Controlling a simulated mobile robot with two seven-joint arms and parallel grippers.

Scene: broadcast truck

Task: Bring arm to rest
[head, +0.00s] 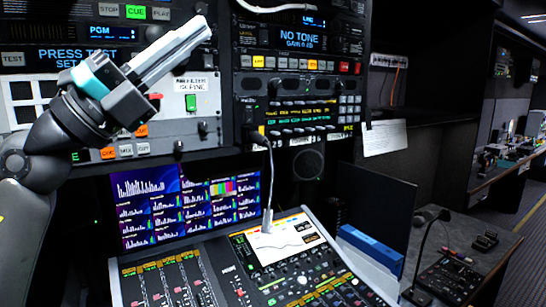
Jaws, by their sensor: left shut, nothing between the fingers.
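My left gripper (188,45) is raised at the upper left, in front of the rack panels. Its light-coloured fingers point up and to the right, lie together and hold nothing. My dark left arm comes in from the left edge, with a teal band near the wrist. The gripper and arm hide part of the rack panel behind them. I cannot tell whether the fingers touch the panel. My right gripper is not in this view.
Rack units (300,42) with lit displays stand behind my arm. A screen (150,227) sits below, above a mixing console (290,270) with a cable plugged in. A blue box (371,249) and a gooseneck microphone (422,250) are at the right. An aisle floor shows far right.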

